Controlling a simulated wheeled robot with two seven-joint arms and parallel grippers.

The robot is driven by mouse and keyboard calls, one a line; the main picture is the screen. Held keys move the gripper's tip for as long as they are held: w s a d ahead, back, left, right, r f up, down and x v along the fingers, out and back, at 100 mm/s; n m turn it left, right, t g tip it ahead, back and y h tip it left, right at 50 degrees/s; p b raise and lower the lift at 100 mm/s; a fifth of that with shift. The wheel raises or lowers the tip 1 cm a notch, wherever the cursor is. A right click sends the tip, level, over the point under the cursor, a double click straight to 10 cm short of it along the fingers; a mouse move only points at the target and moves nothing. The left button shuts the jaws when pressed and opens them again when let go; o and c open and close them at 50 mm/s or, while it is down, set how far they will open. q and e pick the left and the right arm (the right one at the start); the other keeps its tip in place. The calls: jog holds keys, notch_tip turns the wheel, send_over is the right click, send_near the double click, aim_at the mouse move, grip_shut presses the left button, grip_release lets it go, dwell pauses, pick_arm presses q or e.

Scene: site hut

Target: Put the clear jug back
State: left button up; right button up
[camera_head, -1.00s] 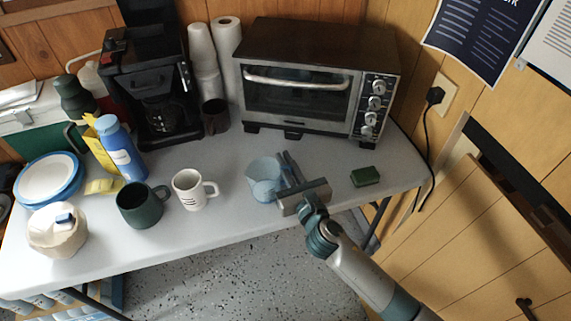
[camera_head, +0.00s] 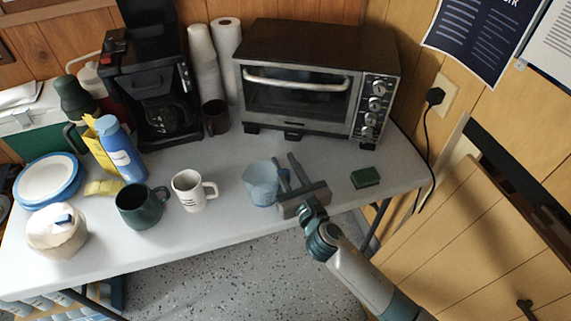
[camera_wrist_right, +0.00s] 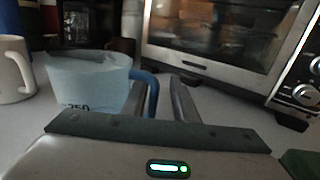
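The clear jug (camera_head: 262,185) is bluish, see-through and upright on the grey table, right of the white mug. In the right wrist view the jug (camera_wrist_right: 88,82) fills the left side, with its blue handle (camera_wrist_right: 151,92) turned toward my right gripper. My right gripper (camera_head: 284,164) is open at the handle side of the jug, its fingers spread. I cannot tell whether a finger touches the handle. My left gripper is not in view.
A white mug (camera_head: 188,191) and a green mug (camera_head: 140,207) stand left of the jug. A toaster oven (camera_head: 300,88) stands behind it. A green sponge (camera_head: 365,178) lies to the right. The table (camera_head: 225,222) is bare in front, near its edge.

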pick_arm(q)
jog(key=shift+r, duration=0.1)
pick_arm(e)
jog(key=shift+r, duration=0.1)
jog(key=shift+s+d, duration=0.15)
jog(key=shift+s, duration=0.25)
jog(key=v, duration=1)
jog(key=shift+s+b, duration=0.15)
jog(key=shift+b, duration=0.25)
jog(key=shift+s+d, duration=0.15)
jog(key=shift+s, duration=0.25)
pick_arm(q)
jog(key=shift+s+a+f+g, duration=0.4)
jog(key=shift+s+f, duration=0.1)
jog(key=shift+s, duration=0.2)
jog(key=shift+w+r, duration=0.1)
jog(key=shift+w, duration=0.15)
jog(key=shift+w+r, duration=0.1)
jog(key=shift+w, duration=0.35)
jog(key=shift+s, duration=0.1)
